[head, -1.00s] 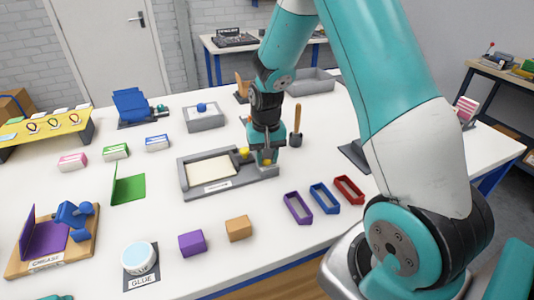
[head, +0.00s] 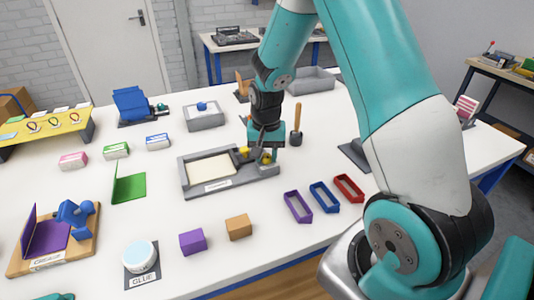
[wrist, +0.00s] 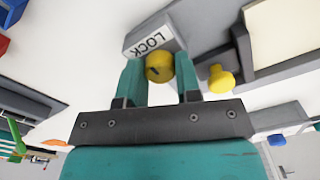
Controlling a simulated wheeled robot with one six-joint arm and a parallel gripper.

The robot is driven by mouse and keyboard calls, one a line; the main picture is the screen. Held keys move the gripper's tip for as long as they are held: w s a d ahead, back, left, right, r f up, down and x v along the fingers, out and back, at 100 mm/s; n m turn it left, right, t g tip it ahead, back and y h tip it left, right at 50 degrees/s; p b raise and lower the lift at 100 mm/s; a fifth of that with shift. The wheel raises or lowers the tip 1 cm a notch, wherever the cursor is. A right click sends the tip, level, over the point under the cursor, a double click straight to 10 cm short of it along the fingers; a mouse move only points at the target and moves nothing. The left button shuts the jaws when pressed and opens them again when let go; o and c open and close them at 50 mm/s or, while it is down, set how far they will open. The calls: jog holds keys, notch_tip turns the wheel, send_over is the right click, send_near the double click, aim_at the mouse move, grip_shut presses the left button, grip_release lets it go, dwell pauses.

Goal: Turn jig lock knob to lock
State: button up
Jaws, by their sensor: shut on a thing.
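The jig (head: 230,187) is a grey frame with a cream panel, lying on the white table in the middle of the head view. Its yellow lock knob (wrist: 159,67) has a dark pointer mark and sits beside a white LOCK label (wrist: 153,42). My gripper (wrist: 157,64) is shut on the knob, with one teal finger on each side. In the head view the knob (head: 266,158) shows partly under my gripper. A second yellow part (wrist: 221,79) stands on the jig close to the fingers.
Purple, blue and red trays (head: 322,197) lie right of the jig. A purple block (head: 192,242) and an orange block (head: 239,227) lie in front of it. A wooden-handled tool (head: 296,125) stands behind my gripper. A grey bin (head: 206,117) stands behind the jig.

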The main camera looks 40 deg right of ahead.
aim_at(266, 156)
jog(key=o, duration=0.9)
notch_tip(266, 156, up, 18)
jog(key=shift+f+b, duration=0.25)
jog(key=shift+b, duration=0.35)
jog(key=s+a+n+y, duration=0.1)
jog(key=s+a+n, duration=0.4)
jog(key=s+a, duration=0.2)
jog(key=s+a+n+y, duration=0.1)
jog(key=s+a+n, duration=0.4)
jog(key=s+a, duration=0.2)
jog(key=s+a+r+n+y, duration=0.1)
jog(key=s+a+n+y, duration=0.1)
jog(key=s+a+n, duration=0.3)
jog(key=shift+s+a+r, duration=0.1)
jog(key=shift+s+a, duration=1.5)
